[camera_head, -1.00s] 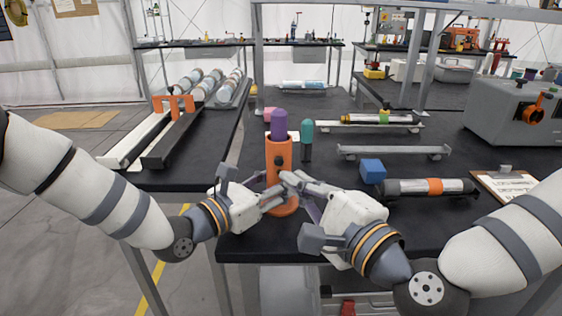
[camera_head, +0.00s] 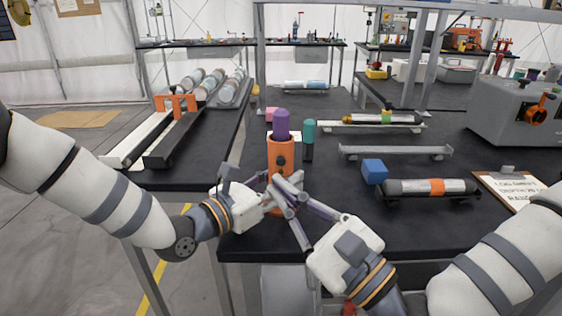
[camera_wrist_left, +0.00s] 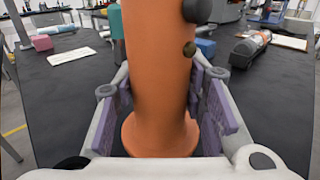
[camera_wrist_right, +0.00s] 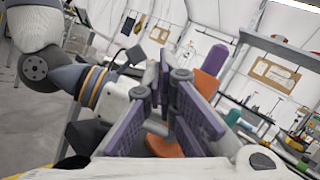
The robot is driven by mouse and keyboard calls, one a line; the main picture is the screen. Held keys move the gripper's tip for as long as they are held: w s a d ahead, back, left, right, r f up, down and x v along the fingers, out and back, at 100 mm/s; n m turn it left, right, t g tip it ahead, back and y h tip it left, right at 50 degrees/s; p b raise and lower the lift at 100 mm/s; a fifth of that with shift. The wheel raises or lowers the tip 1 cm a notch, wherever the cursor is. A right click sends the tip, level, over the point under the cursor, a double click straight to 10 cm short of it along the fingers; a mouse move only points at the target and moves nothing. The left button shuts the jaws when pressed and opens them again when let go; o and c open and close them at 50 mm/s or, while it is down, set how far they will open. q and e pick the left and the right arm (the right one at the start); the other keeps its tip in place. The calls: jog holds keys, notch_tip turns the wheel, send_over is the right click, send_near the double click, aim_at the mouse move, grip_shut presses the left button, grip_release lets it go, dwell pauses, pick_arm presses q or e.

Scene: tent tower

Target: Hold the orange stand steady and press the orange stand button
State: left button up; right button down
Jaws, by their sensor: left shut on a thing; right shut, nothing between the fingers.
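The orange stand (camera_head: 281,150) stands upright near the table's front edge with a purple piece (camera_head: 282,122) in its top. A dark round button (camera_head: 281,161) is on its front.
A teal-topped cylinder (camera_head: 308,137) stands close behind on the right. A blue cube (camera_head: 374,171), a grey tube with an orange band (camera_head: 430,187) and a clipboard (camera_head: 510,187) lie further right. The front table surface (camera_head: 400,225) is mostly clear.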

jog(key=shift+w, duration=2.9)
jog(key=shift+w, duration=0.4)
jog(key=shift+w, duration=0.55)
jog(key=shift+s, duration=0.95)
jog(key=shift+s, duration=0.1)
jog(key=s, duration=0.5)
